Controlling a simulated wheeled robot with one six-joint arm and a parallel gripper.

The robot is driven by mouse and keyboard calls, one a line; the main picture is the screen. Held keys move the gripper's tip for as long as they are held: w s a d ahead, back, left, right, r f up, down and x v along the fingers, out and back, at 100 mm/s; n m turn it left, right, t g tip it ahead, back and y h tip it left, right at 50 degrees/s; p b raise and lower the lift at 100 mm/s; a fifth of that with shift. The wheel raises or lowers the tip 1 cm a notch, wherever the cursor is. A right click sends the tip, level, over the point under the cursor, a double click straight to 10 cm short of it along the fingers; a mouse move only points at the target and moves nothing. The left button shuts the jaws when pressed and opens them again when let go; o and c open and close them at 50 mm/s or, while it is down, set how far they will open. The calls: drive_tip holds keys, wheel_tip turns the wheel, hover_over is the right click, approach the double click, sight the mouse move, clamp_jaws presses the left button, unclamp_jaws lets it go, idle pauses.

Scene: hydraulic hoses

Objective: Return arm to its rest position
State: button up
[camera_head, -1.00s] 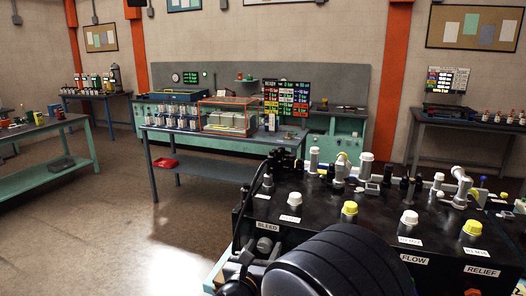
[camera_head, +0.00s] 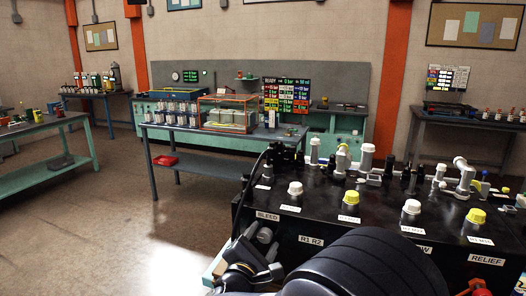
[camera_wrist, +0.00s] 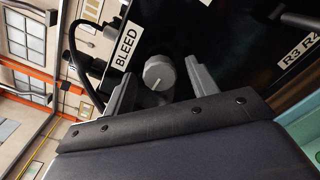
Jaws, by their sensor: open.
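My gripper (camera_wrist: 163,84) is open in the wrist view, its two grey fingers spread apart with nothing held between them. A round grey knob (camera_wrist: 158,72) shows beyond the gap between the fingers, beside the BLEED label (camera_wrist: 125,46); I cannot tell how far the fingertips are from it. In the head view, the dark rounded part of my arm fills the bottom centre-right, in front of the black hose bench (camera_head: 335,215). The gripper's fingers are hard to make out there, low beside the BLEED corner.
White caps (camera_head: 295,188) and yellow caps (camera_head: 350,198) stand along the bench top, with grey fittings behind them. A black hose (camera_wrist: 78,65) curves near the gripper. A table with a red-framed case (camera_head: 230,113) stands behind. Open floor (camera_head: 90,225) lies to the left.

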drive_tip(key=b+v, duration=0.1)
drive_tip(key=v, duration=0.6)
drive_tip(key=shift+b, duration=0.35)
drive_tip(key=shift+s, duration=0.1)
